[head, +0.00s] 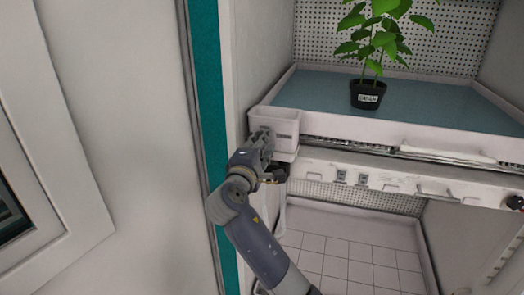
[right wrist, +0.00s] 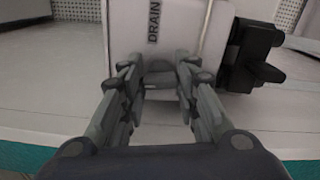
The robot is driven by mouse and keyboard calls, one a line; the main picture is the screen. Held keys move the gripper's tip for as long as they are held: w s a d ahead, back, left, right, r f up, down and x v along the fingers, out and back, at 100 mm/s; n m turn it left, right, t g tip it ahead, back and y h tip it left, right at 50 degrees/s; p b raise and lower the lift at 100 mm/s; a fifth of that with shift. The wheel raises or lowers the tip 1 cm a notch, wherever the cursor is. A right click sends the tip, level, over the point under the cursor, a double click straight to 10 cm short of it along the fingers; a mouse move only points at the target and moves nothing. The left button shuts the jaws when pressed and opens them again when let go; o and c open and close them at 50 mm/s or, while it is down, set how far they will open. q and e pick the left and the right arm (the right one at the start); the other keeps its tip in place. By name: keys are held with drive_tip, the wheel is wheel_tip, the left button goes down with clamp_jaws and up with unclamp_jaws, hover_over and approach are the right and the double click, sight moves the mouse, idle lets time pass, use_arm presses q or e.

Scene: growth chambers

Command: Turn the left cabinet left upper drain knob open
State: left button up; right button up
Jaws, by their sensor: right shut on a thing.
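A white drain box (head: 275,118) sits at the left front corner of the upper tray, and my right gripper (head: 266,146) is at its front. In the right wrist view, the box (right wrist: 190,25) bears the word DRAIN. My left gripper is not in view.
A black fitting (right wrist: 250,55) sticks out just right of the box. A potted plant (head: 368,95) stands on the blue-grey tray (head: 315,92). A rail with switches (head: 360,178) runs below. The white cabinet side (head: 110,120) and teal strip (head: 208,90) are left of my arm.

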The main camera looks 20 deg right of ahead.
drive_tip(key=shift+f+m+b, duration=0.15)
drive_tip(key=shift+m+b, duration=0.45)
drive_tip(key=shift+m, duration=0.4)
drive_tip(key=o, duration=1.1)
drive_tip(key=shift+c, duration=0.2)
drive_tip(key=v, duration=0.7)
drive_tip(key=shift+s+a, duration=0.15)
drive_tip(key=shift+s, duration=0.05)
